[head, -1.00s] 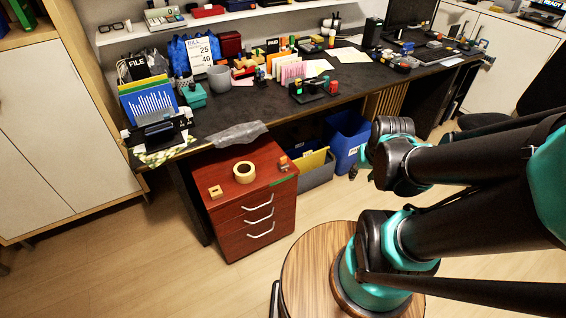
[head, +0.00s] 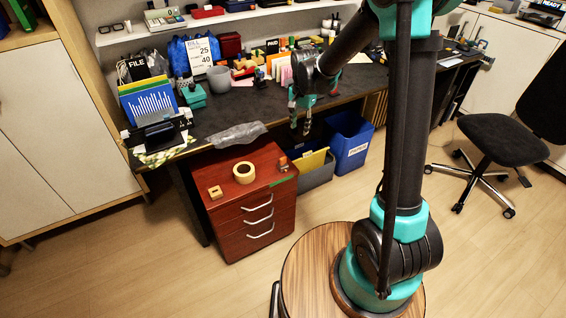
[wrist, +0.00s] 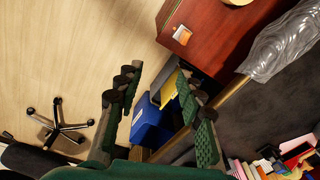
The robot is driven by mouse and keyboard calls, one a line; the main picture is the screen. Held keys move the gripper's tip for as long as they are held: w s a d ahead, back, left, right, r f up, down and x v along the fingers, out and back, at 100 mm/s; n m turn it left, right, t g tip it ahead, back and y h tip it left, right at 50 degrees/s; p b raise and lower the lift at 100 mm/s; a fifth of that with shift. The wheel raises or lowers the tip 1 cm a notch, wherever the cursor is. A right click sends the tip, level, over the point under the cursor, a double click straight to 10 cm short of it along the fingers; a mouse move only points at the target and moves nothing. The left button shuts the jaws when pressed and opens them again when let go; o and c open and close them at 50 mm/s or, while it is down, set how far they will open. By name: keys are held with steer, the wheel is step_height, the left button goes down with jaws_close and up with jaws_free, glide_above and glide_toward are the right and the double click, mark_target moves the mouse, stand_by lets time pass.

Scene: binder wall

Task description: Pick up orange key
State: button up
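A small orange item (head: 283,163) lies on the top of the red drawer cabinet (head: 250,218), near its back right edge. It also shows in the wrist view (wrist: 182,34), orange with a pale part; it is too small to tell whether it is a key. My gripper (head: 300,123) hangs above and a little right of the cabinet, in front of the desk edge. In the wrist view my gripper (wrist: 160,88) has its fingers spread with nothing between them. The orange item is apart from the fingers, beyond them.
A tape roll (head: 244,172) and a small yellowish block (head: 215,192) share the cabinet top. A crumpled plastic bag (head: 236,135) hangs over the edge of the cluttered desk (head: 235,108). A blue bin (head: 350,143) stands right of the cabinet. An office chair (head: 500,140) stands farther right.

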steer(key=m, duration=0.1)
glide_above(283, 158)
step_height(283, 158, down, 3)
steer(key=shift+m+g, duration=0.3)
steer(key=shift+g, duration=0.1)
step_height(283, 158, down, 18)
steer(key=shift+r, duration=0.2)
jaws_close()
